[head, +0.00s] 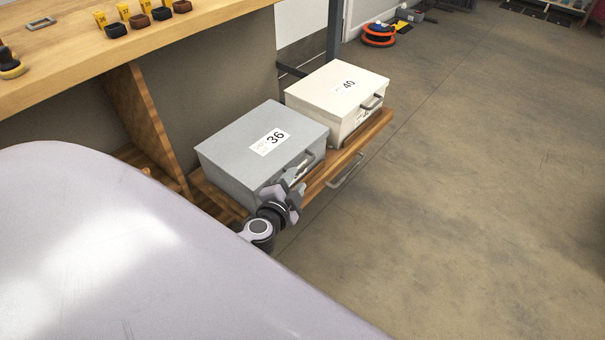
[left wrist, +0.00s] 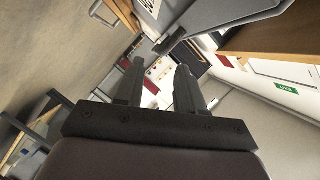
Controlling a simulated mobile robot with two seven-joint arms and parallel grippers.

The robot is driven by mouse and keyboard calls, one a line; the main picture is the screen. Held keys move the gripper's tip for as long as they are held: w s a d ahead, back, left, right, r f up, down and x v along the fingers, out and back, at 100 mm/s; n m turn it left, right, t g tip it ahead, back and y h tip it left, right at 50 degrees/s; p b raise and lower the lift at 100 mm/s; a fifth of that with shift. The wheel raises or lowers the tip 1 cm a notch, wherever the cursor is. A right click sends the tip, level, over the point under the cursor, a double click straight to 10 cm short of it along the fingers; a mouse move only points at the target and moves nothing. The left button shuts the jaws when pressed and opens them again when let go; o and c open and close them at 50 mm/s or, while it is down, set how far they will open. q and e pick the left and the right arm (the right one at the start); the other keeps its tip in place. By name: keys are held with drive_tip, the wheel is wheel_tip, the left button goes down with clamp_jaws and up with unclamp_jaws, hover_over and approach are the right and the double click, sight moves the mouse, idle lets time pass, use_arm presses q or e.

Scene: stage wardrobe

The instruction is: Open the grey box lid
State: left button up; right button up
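The grey box (head: 240,165) labelled 36 sits on a wooden shelf, its lid (head: 235,130) down and shut. A handle (head: 304,168) is on its front side. My left gripper (head: 290,188) is close in front of that side, just below the handle, and hides part of it. In the left wrist view the two fingers (left wrist: 157,72) stand apart with nothing between them. The grey box (left wrist: 225,18) fills the top right there, just beyond the fingers. I cannot tell whether they touch it. My right gripper is out of view.
A cream box (head: 335,92) labelled 40 stands beside the grey box on the same shelf (head: 345,152). A wooden worktop (head: 70,55) with small dark items and yellow tags overhangs at upper left. The floor (head: 470,170) to the right is clear.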

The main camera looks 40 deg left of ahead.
sight(303, 169)
use_arm(q)
drive_tip(key=shift+b+x, duration=0.55)
drive_tip(key=shift+x, duration=2.6)
clamp_jaws()
